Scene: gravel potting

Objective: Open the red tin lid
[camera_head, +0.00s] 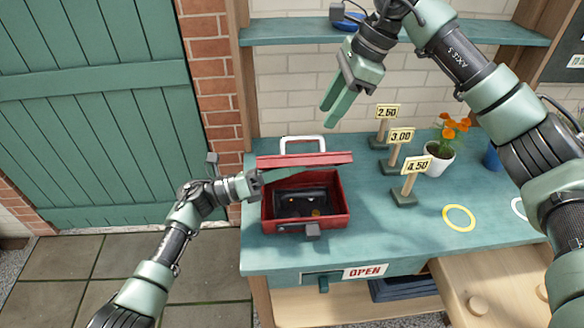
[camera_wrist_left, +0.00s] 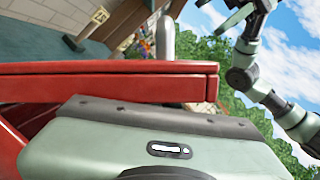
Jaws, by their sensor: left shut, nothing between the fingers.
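The red tin (camera_head: 335,221) stands on the green counter, its lid (camera_head: 335,158) raised partway above the box. A white handle (camera_head: 302,140) shows behind the lid. Dark contents and a few small coins show inside. My left gripper (camera_head: 297,173) is shut and empty, reaching in from the left just under the raised lid; whether it touches the lid is unclear. In the left wrist view the red lid edge (camera_wrist_left: 110,68) lies across the view beyond my gripper's body; the fingertips are hidden there. My right gripper (camera_head: 333,106) hangs in the air above the counter, open and empty.
Price signs (camera_head: 404,181) stand right of the tin, with a potted orange flower (camera_head: 441,159) and a yellow ring (camera_head: 459,218) farther right. A wall shelf (camera_head: 290,32) is above.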

